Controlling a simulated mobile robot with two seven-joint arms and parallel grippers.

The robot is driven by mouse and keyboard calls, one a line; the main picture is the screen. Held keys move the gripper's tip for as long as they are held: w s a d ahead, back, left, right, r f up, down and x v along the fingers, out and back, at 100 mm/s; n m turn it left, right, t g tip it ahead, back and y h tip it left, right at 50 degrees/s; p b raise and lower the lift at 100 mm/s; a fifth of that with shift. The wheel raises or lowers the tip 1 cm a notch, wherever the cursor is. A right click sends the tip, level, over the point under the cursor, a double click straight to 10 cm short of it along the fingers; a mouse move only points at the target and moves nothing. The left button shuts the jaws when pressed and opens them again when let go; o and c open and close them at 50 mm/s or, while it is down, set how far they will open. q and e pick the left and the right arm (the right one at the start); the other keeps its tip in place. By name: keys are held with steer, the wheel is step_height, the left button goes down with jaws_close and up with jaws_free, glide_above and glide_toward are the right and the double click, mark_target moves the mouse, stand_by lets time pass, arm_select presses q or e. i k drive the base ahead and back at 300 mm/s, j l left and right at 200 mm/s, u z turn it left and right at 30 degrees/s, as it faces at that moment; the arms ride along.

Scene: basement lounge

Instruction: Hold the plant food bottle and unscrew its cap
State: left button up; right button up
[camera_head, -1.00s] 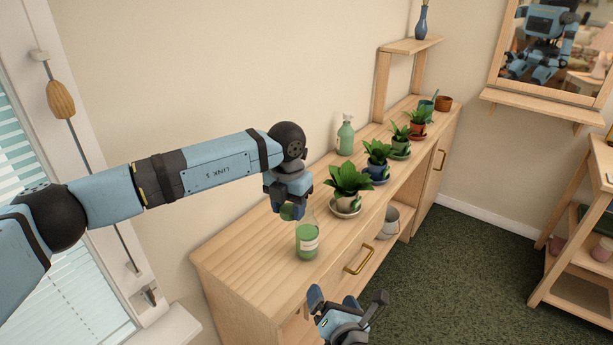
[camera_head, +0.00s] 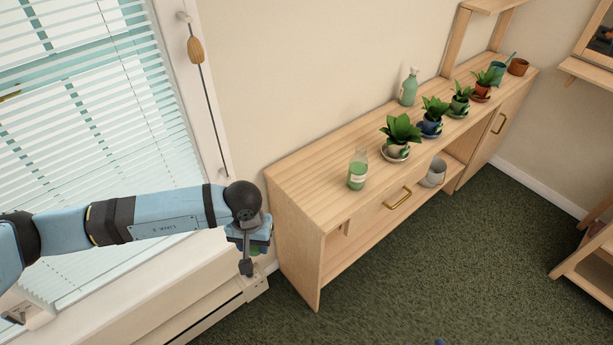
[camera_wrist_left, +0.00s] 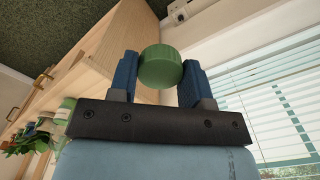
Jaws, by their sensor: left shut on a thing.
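The plant food bottle (camera_head: 357,170) is clear with green liquid and a pale label. It stands upright, without a cap, near the left end of the wooden cabinet top. My left gripper (camera_head: 254,252) is below and left of the bottle in the head view, off the cabinet's left end. It is shut on the green cap (camera_wrist_left: 160,67), which sits between the two blue fingers in the left wrist view. The cap and bottle are well apart. My right gripper is not in view; only a tiny blue speck shows at the head view's bottom edge.
The cabinet (camera_head: 310,184) also carries several potted plants, a green spray bottle (camera_head: 409,88) and a brown pot (camera_head: 518,66). A pale bucket (camera_head: 434,173) is on its shelf. The window with blinds (camera_head: 90,110) is at left. Green carpet (camera_head: 470,255) is clear in front.

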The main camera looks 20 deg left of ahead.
mark_target(358, 163)
steer(key=i+l+z, duration=0.35)
steer(key=i, duration=0.2)
steer(key=i+l+z, duration=0.4)
steer(key=i, duration=0.15)
steer(key=i+z, duration=0.35)
steer(key=i, duration=0.25)
steer(key=i+l+u, duration=0.1)
steer(key=i+u, duration=0.3)
steer(key=i, duration=0.15)
steer(key=i+l+u, duration=0.35)
steer(key=i, duration=0.15)
steer(key=i+l+u, duration=0.2)
steer(key=u, duration=0.15)
steer(key=i+l+u, duration=0.65)
steer(key=k+j, duration=0.05)
steer(key=k, duration=0.05)
